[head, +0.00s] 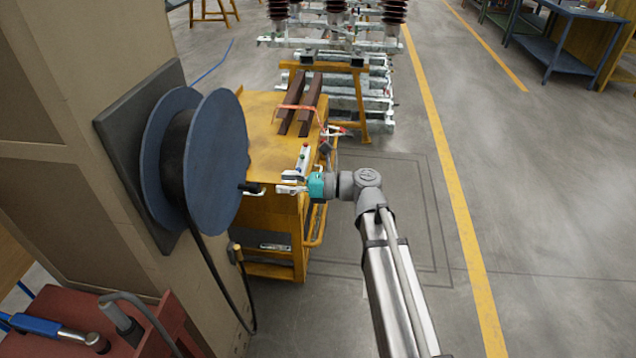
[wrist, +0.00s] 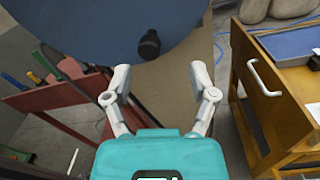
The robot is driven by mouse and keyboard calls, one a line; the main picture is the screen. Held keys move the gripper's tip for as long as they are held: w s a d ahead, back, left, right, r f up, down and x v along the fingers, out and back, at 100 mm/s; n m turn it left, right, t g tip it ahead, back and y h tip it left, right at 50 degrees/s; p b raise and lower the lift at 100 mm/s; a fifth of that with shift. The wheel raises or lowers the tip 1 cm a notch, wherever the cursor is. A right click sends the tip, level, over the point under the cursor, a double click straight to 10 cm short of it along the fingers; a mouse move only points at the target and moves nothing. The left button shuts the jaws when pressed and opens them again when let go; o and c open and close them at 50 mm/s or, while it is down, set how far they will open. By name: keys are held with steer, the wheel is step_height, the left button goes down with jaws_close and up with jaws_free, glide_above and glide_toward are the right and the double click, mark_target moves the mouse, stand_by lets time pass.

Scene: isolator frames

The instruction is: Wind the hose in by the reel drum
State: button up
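The reel drum (head: 215,160) is a blue two-flanged drum with dark hose wound between its flanges, fixed on a dark plate on a beige column. Its black crank knob (head: 249,187) sticks out from the front flange, and it also shows in the wrist view (wrist: 149,45). The loose hose (head: 214,268) hangs from the drum and curves near the floor. My gripper (head: 272,190) is at the right of the knob, facing the drum. In the wrist view its fingers are spread (wrist: 160,78), with the knob ahead of the gap and nothing between them.
A yellow cart (head: 262,142) with brown bars stands just behind and below my gripper. A red tool trolley (head: 178,318) is at the lower left. The beige column (head: 85,130) stands behind the drum. Open floor lies to the right.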

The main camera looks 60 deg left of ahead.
steer(key=v, duration=0.7)
steer(key=shift+w, duration=0.1)
steer(key=c, duration=0.6)
steer(key=shift+a+r+n, duration=0.1)
steer(key=shift+a+n, duration=0.15)
steer(key=shift+n, duration=0.75)
jaws_close()
steer(key=w+a+n+h+p, duration=0.1)
steer(key=a+n, duration=0.2)
steer(key=n, duration=0.8)
steer(key=a+r+n+h+p, duration=0.1)
steer(key=a+n, duration=0.2)
steer(key=n, duration=0.9)
steer(key=shift+w+g+h, duration=0.3)
steer(key=shift+w+g, duration=0.1)
steer(key=shift+r, duration=0.1)
